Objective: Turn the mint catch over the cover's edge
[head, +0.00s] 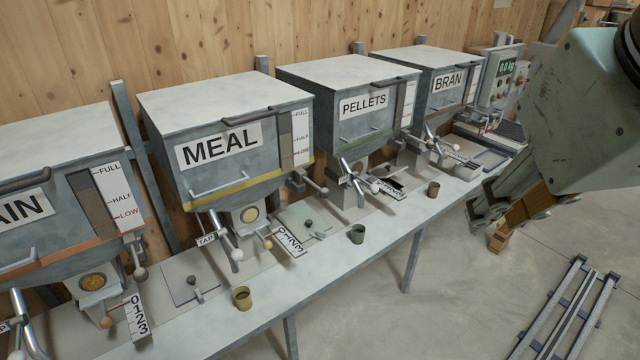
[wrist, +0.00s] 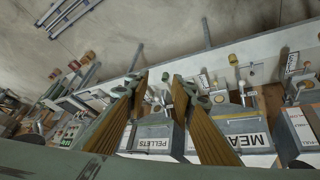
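A flat pale cover (head: 297,217) lies on the bench to the right of the MEAL hopper's spout, with a dark knob on it. A small pale catch (head: 320,235), which seems to be the mint one, sits at the cover's front right edge. It is too small to tell whether it lies over the edge or beside it. My gripper (head: 487,222) hangs at the right, in front of the bench and well away from the cover. In the wrist view its two tan-padded fingers (wrist: 160,82) stand apart with nothing gripped between them. I cannot make out the catch there.
Hoppers labelled MEAL (head: 220,145), PELLETS (head: 363,103) and BRAN (head: 448,82) stand along the bench (head: 345,265), with levers and knobs jutting forward. Yellow (head: 241,298), green (head: 357,234) and brown (head: 433,189) cups stand near the front edge.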

